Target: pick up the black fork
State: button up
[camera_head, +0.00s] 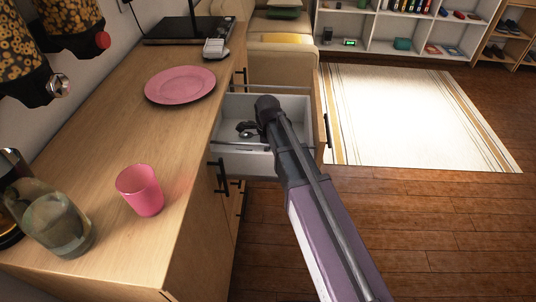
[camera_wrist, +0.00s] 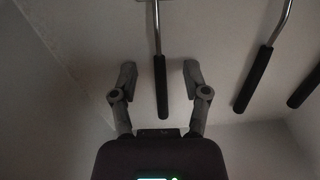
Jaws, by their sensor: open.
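In the wrist view, my gripper (camera_wrist: 158,74) is open, with one finger on each side of a utensil with a black handle (camera_wrist: 161,92) and a thin metal neck. The handle lies between the fingers, and neither finger appears to touch it. Its head is cut off at the top of the view, so I cannot tell whether it is the fork. In the head view, my arm reaches over the open white drawer (camera_head: 237,161); dark utensils (camera_head: 246,129) show inside it, and my fingers are hidden.
Two more black-handled utensils lie to the right in the wrist view, one nearer (camera_wrist: 254,80) and one at the edge (camera_wrist: 307,87). Drawer walls surround the space. On the counter (camera_head: 110,130) are a pink plate (camera_head: 180,85), a pink cup (camera_head: 139,190) and a glass jar (camera_head: 55,222).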

jog(key=shift+c, duration=0.2)
grip_shut()
jog(key=shift+r, duration=0.15)
notch_tip(320, 180, up, 10)
jog(key=p, duration=1)
dwell(0.8)
